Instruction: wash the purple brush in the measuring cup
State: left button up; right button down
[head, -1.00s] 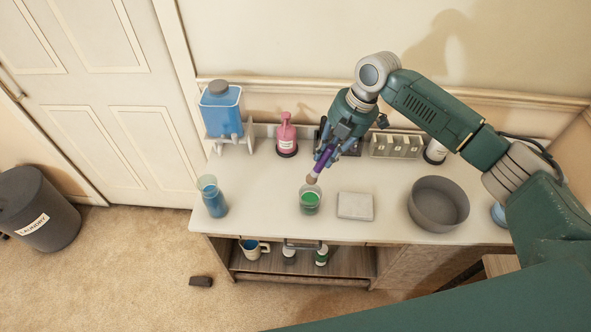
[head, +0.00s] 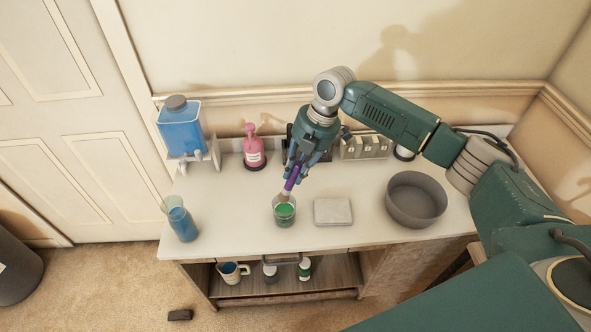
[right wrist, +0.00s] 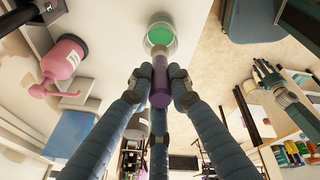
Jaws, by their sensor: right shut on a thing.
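My right gripper (head: 300,162) is shut on the purple brush (head: 292,180), which points down with its pale bristle tip at the mouth of a clear cup of green liquid (head: 285,213). The right wrist view shows the brush (right wrist: 160,85) between the fingers and the green cup (right wrist: 160,36) beyond its tip. I cannot tell whether the bristles touch the liquid. A handled cup (head: 230,272), perhaps the measuring cup, sits on the lower shelf. My left gripper (right wrist: 276,84) shows in the right wrist view, empty with fingers spread.
The white counter (head: 240,225) holds a grey box (head: 333,211), a round grey bowl (head: 416,199), a glass of blue liquid (head: 181,219), a pink pump bottle (head: 253,150) and a blue dispenser (head: 181,130). Bare counter lies left of the green cup.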

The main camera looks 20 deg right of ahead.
aim_at(284, 197)
jog(key=shift+f, duration=0.8)
notch_tip(284, 197, down, 2)
jog(key=shift+b, duration=0.6)
jog(key=shift+f, duration=0.35)
jog(key=shift+f+b, duration=0.45)
jog(key=shift+f, duration=0.15)
pick_arm(q)
jog(key=shift+w+a+f, duration=0.1)
jog(key=shift+w+f, duration=0.35)
jog(key=shift+f, duration=0.15)
jog(key=shift+w+f, duration=0.4)
jog(key=shift+f, duration=0.2)
pick_arm(e)
jog(key=shift+f, duration=0.4)
jog(key=shift+w, duration=0.1)
